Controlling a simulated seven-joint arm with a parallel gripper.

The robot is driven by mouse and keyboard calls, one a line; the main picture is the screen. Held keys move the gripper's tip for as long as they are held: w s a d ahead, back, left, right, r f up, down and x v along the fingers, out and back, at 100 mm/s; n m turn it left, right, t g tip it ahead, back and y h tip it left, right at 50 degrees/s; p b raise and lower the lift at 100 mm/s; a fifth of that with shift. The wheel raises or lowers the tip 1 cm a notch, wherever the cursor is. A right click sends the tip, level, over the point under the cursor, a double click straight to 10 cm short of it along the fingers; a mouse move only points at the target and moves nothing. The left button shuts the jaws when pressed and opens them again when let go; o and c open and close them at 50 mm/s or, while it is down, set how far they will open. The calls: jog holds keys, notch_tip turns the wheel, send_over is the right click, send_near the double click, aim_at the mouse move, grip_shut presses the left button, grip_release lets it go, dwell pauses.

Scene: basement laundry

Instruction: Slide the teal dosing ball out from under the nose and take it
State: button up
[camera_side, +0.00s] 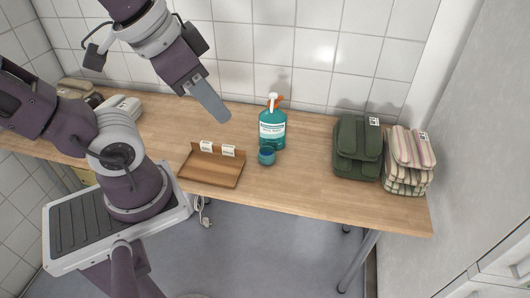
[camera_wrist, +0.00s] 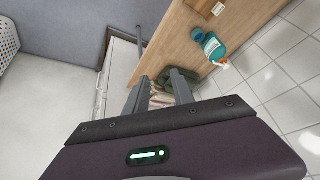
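The teal dosing ball (camera_side: 266,156) sits on the wooden table, at the front foot of a teal bottle (camera_side: 272,130) with a white label. The bottle stands upright with a white and orange top; I cannot tell exactly how its nose lies over the ball. In the wrist view the ball (camera_wrist: 198,34) shows beside the bottle (camera_wrist: 213,48). My gripper (camera_side: 216,112) hangs above the table, left of the bottle and well apart from it. In the wrist view my gripper (camera_wrist: 161,92) has its two fingers spread with nothing held between them.
A wooden tray (camera_side: 208,175) with two white labels lies left of the ball. A folded green bundle (camera_side: 357,150) and striped folded cloths (camera_side: 410,165) lie at the right. A tiled wall (camera_side: 310,55) runs behind. The tabletop (camera_side: 305,180) right of the ball is clear.

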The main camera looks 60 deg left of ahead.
jog(key=w+a+f+m+g+y, duration=0.1)
jog(key=w+a+f+m+y, duration=0.1)
jog(key=w+a+f+m, duration=0.5)
jog(key=w+a+f+m+g+y, duration=0.1)
jog(key=w+a+f+m+g, duration=0.15)
jog(key=w+a, duration=0.45)
jog(key=w+a+f+m, duration=0.1)
jog(key=w+f+m, duration=0.1)
jog(key=f, duration=0.5)
jog(key=w+a+f+m+g, duration=0.1)
jog(key=f+m, duration=0.3)
jog(key=f, duration=0.4)
jog(key=w+a+f+m, duration=0.2)
jog(key=w+f+m, duration=0.1)
jog(key=f, duration=0.4)
jog(key=shift+a+f+m, duration=0.15)
jog(key=shift+a+m, duration=0.1)
jog(key=shift+m, duration=0.3)
jog(key=shift+x, duration=3.55)
jog(key=shift+d, duration=0.15)
grip_shut()
